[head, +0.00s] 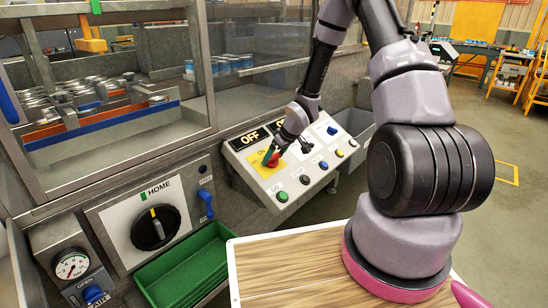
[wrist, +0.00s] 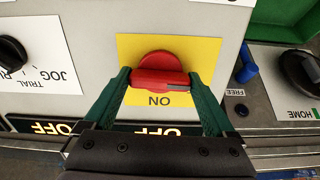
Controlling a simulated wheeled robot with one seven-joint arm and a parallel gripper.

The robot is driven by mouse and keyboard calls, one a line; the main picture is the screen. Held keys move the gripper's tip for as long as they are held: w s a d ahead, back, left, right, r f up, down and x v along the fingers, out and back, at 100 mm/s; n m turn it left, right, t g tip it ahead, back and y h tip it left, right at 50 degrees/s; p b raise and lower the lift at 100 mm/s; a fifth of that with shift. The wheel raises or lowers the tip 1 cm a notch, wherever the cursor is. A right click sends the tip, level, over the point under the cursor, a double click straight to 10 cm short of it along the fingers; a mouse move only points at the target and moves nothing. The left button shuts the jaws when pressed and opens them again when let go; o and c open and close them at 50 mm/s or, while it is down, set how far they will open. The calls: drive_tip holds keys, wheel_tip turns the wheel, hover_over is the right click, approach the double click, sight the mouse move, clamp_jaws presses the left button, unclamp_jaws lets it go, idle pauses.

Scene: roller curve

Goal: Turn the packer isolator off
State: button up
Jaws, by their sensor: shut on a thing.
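The packer isolator is a red rotary knob (wrist: 158,70) on a yellow plate (wrist: 205,52) in the wrist view. Its grip bar lies crosswise, and the word ON shows upside down beside it. My gripper (wrist: 160,82) has its green fingers on both ends of the bar and is shut on it. In the head view the yellow plate (head: 258,166) is on the sloped control panel (head: 302,190), and my gripper (head: 271,157) reaches down to it and partly hides the red knob. OFF signs (head: 250,139) stand along the panel's upper edge.
Several coloured buttons, including a green one (head: 282,197), sit close to the knob on the panel. A black HOME dial (head: 152,229) and a blue lever (head: 206,204) are to the left. A green tray (head: 182,268) and a wooden-topped surface (head: 285,268) lie in front.

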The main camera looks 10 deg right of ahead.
drive_tip(key=shift+n, duration=0.4)
drive_tip(key=o, duration=1.1)
drive_tip(key=shift+c, duration=0.2)
drive_tip(key=shift+r, duration=0.1)
drive_tip(key=v, duration=1)
drive_tip(key=shift+s+d+r, duration=0.15)
drive_tip(key=shift+s+r, duration=0.05)
drive_tip(key=shift+r, duration=0.05)
